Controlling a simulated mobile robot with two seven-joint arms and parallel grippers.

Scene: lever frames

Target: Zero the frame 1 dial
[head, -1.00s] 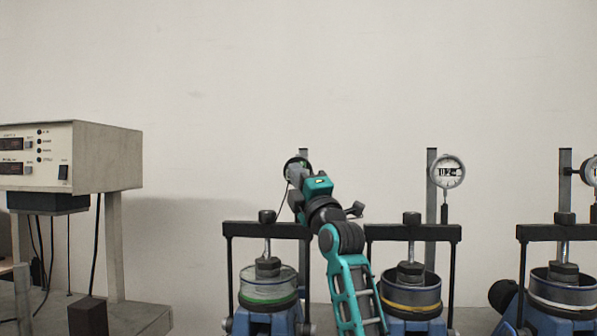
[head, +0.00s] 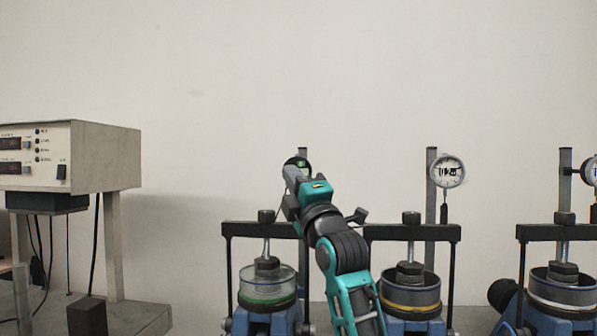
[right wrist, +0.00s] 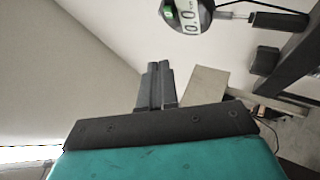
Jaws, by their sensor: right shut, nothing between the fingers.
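The frame 1 dial (head: 304,162) is a round gauge on the post of the leftmost lever frame, the one with a green-banded cell (head: 267,296). In the head view my right gripper (head: 290,176) hides most of it. My left gripper is not in view.
Two more frames stand to the right, with a middle dial (head: 447,171) and a right dial (head: 592,172). A cream control box (head: 100,155) stands on a stand at the left. The wall above is bare.

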